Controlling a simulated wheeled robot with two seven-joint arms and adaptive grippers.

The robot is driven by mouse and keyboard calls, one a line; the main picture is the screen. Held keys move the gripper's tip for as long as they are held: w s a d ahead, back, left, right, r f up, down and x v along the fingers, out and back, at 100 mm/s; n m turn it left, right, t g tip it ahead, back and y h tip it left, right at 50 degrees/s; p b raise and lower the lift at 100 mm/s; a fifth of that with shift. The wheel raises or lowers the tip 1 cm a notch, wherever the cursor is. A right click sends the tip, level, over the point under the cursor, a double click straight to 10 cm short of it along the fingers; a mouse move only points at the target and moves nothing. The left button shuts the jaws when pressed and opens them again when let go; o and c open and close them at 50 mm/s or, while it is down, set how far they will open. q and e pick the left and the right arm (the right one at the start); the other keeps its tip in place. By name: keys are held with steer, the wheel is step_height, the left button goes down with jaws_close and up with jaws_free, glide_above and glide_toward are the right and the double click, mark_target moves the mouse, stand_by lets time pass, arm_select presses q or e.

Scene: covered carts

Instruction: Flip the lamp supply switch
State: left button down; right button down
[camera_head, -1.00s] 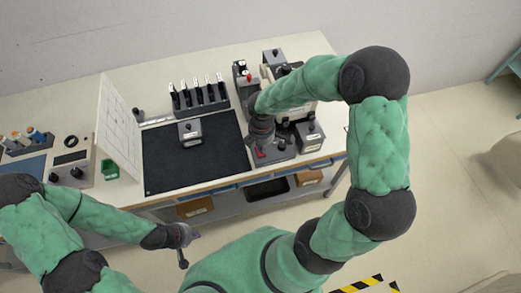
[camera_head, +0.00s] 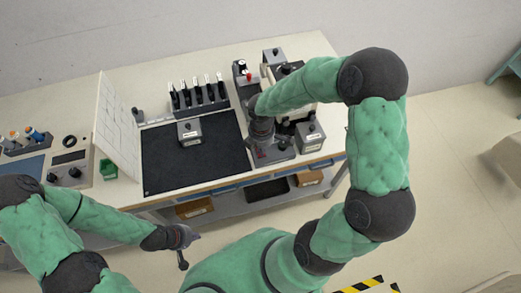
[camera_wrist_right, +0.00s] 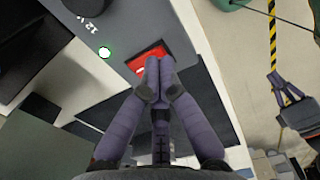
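The lamp supply is a grey box (camera_wrist_right: 120,25) marked "12 V" in the right wrist view. In the head view my right gripper (camera_head: 262,152) covers most of the supply. My left gripper (camera_head: 185,248) is open and empty in front of the bench, with its fingers spread.
A black mat (camera_head: 195,165) lies on the bench, with a small grey box (camera_head: 190,133) on it. A rack (camera_head: 197,97) stands behind it. A grey box with a knob (camera_head: 310,136) is right of my right gripper. A white panel (camera_head: 118,125) stands at left.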

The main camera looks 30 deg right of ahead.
steer(key=shift+f, duration=0.35)
steer(key=shift+r, duration=0.1)
steer(key=shift+r+p, duration=2.85)
steer(key=shift+r, duration=0.65)
steer(key=shift+f, duration=0.1)
